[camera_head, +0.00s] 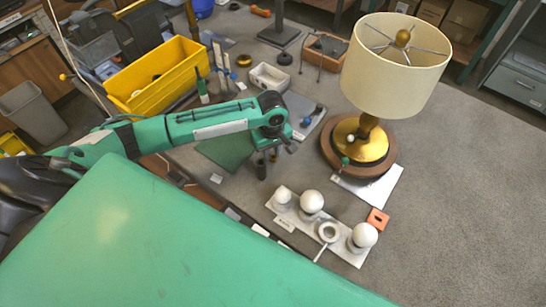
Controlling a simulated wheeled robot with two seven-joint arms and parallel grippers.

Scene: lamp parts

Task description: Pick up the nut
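I cannot make out for certain which piece is the nut. A rounded brass piece (403,38) sits at the centre of the wire spokes on top of the lamp (395,75). The lamp stands upright with a cream shade and a brass and wood base. My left gripper (272,153) points down over the edge of a dark green mat (228,152), left of the lamp and well apart from it. A small dark cylinder shows close by its tips. Its fingers are small and dark, so I cannot tell their opening. My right gripper is not in view.
A white tray (343,249) with several white bulbs lies in front of the lamp. An orange square piece (377,221) is beside it. A yellow bin (158,76) and a small white box (268,77) stand behind my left arm. The grey table's right side is clear.

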